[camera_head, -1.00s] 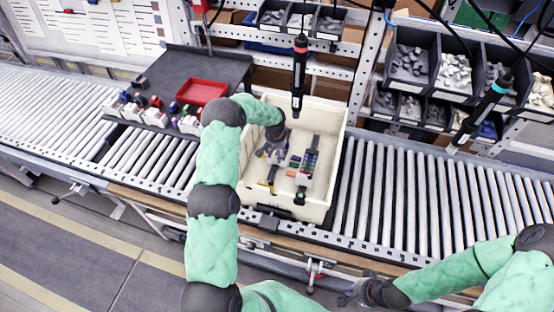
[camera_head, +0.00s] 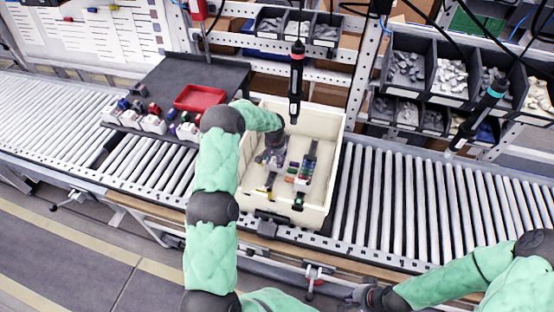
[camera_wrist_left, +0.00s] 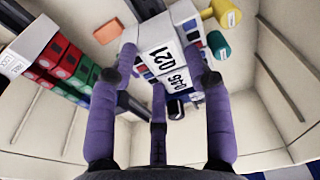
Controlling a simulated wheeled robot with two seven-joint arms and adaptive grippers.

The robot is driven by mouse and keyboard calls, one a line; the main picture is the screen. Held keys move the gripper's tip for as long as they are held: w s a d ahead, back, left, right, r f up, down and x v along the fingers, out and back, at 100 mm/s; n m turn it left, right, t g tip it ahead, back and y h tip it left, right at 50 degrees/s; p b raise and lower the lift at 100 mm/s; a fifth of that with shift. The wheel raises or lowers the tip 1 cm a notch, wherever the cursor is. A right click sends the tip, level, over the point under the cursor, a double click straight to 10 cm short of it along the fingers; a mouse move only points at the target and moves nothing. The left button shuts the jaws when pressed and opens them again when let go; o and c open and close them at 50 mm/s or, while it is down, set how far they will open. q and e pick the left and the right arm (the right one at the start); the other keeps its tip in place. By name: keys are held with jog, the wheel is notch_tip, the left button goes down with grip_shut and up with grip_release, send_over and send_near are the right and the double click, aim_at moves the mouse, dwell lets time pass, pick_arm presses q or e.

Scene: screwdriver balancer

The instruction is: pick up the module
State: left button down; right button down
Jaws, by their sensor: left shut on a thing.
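The white module (camera_wrist_left: 168,52) with printed numbers on its faces is between the purple fingers of my left gripper (camera_wrist_left: 160,78) in the left wrist view. My left gripper (camera_head: 270,157) reaches down into the left part of the cream bin (camera_head: 335,160) in the head view and is shut on the module. The arm and hand hide the module in the head view. My right gripper (camera_head: 362,296) is low in front of the conveyor, away from the bin; its fingers are too small to judge.
Red and green modules (camera_wrist_left: 58,65) sit in a row beside the left gripper; yellow (camera_wrist_left: 226,14) and green knobs (camera_wrist_left: 218,45) are beyond it. A black screwdriver (camera_head: 296,85) hangs over the bin. A dark table (camera_head: 170,85) holds a red tray (camera_head: 200,97). Rollers right of the bin are clear.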

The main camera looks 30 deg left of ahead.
aim_at(274, 160)
pick_arm(q)
jog(key=shift+s+a+r, duration=0.15)
jog(key=shift+a+r, duration=0.2)
jog(key=shift+a, duration=0.05)
jog(key=shift+s+a+r, duration=0.1)
jog(key=shift+a+r, duration=0.1)
jog(key=shift+r, duration=1)
jog(key=s+d+r+p, duration=0.2)
jog(key=s+d+r, duration=0.1)
jog(key=s+r, duration=1)
jog(key=shift+d+r, duration=0.4)
jog(key=shift+s, duration=0.1)
